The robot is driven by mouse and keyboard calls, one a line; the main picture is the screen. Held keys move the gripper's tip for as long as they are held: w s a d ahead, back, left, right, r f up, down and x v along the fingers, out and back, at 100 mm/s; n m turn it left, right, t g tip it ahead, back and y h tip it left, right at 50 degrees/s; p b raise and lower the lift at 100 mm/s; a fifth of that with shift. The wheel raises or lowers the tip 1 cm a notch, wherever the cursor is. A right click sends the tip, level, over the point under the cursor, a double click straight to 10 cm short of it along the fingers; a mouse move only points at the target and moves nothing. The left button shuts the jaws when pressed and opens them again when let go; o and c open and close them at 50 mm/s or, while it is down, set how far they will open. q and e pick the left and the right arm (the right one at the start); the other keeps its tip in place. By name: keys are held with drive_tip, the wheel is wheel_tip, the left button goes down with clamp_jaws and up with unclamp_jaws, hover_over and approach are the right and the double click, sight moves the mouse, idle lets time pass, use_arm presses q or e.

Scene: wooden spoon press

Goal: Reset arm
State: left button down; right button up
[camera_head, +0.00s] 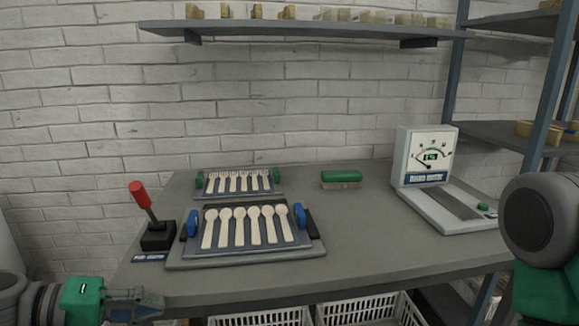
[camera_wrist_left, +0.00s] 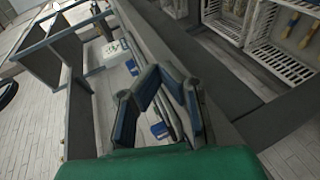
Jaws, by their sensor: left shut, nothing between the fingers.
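My left gripper (camera_head: 148,304) is low at the left in the head view, in front of the table's near edge. It is shut and empty, apart from the press parts. Its fingers also show in the left wrist view (camera_wrist_left: 160,85). A lever (camera_head: 149,215) with a red handle stands upright, tilted a little left, at the table's left. To its right a grey press base holds a tray of white spoons (camera_head: 244,227) between blue knobs. A second tray of forks (camera_head: 239,183) with green knobs lies behind it. My right gripper is not in view; only part of my right arm shows.
The grey table (camera_head: 360,240) has free room in its middle. A green brush (camera_head: 341,179) lies at the back. A white gauge device (camera_head: 425,160) stands at the right. White baskets (camera_head: 370,310) sit below the front edge. A wall shelf (camera_head: 300,29) hangs above.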

use_arm(q)
drive_tip(key=s+d+f+m+g+y+p, duration=0.1)
drive_tip(key=s+d+f+g+y, duration=0.2)
drive_tip(key=s+f, duration=0.35)
drive_tip(key=s+d+f+g+y+p, duration=0.2)
drive_tip(key=s+d+f, duration=0.15)
drive_tip(key=f, duration=0.55)
drive_tip(key=s+a+f+m+y+p, duration=0.1)
drive_tip(key=s+a+f+m+y, duration=0.1)
drive_tip(key=s+a+f+y, duration=0.1)
drive_tip(key=s+a+f+m+g+y+p, duration=0.1)
drive_tip(key=s+a+f+m+y, duration=0.1)
drive_tip(key=s+a, duration=0.4)
drive_tip(key=shift+s+f+y, duration=0.75)
drive_tip(key=shift+s+y, duration=0.45)
